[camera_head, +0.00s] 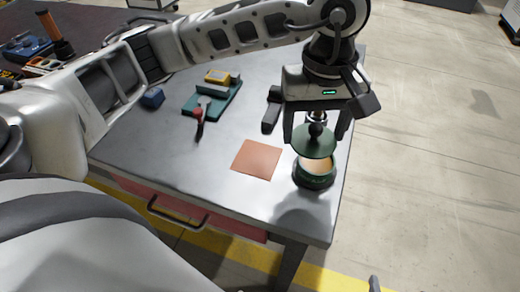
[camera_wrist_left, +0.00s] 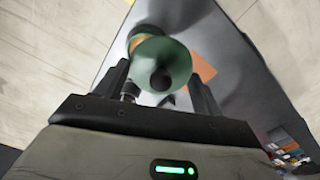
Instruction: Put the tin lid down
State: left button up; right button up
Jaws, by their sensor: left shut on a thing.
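My left gripper (camera_head: 317,128) is shut on the black knob of the tin lid (camera_head: 313,147), a dark green round disc. The lid hangs just above the tin (camera_head: 315,180), a dark green round can with a pale orange inside that shows below the lid. The lid looks apart from the tin. In the left wrist view the lid (camera_wrist_left: 172,62) sits between the fingers and hides part of the tin (camera_wrist_left: 143,33). A flat orange square mat (camera_head: 257,159) lies bare on the table, left of the tin. A dark tip at the bottom edge may be my right gripper.
The grey table (camera_head: 215,185) has its right edge close beside the tin. A dark bar-like object (camera_head: 271,112) lies behind the mat. A green tray (camera_head: 212,97) with a yellow item and a red-handled tool (camera_head: 199,122) stand farther left. The table's front middle is clear.

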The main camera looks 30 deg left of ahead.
pick_arm(q)
jog(key=d+n, duration=0.1)
jog(key=d+r+n, duration=0.1)
jog(key=n, duration=0.1)
jog(key=shift+s+d+r+b, duration=0.2)
jog(key=shift+s+b, duration=0.1)
jog(key=shift+s, duration=0.1)
jog(key=shift+s+d+r+n, duration=0.1)
jog(key=shift+d+r+n, duration=0.15)
jog(key=shift+n, duration=0.55)
jog(key=a+f, duration=0.4)
jog(key=a, duration=0.5)
send_over(256, 157)
jog(key=d, duration=0.1)
jog(key=f, duration=0.4)
jog(key=shift+s+d, duration=0.1)
jog(key=shift+d, duration=0.1)
jog(key=shift+a+f, duration=0.35)
jog(key=shift+f, duration=0.05)
jog(key=f, duration=0.1)
jog(key=f+p, duration=0.1)
jog(key=f, duration=0.1)
jog(key=shift+a+f, duration=0.1)
jog(key=shift+a, duration=0.25)
jog(key=shift+f, duration=0.3)
pick_arm(e)
jog(key=shift+s, duration=0.3)
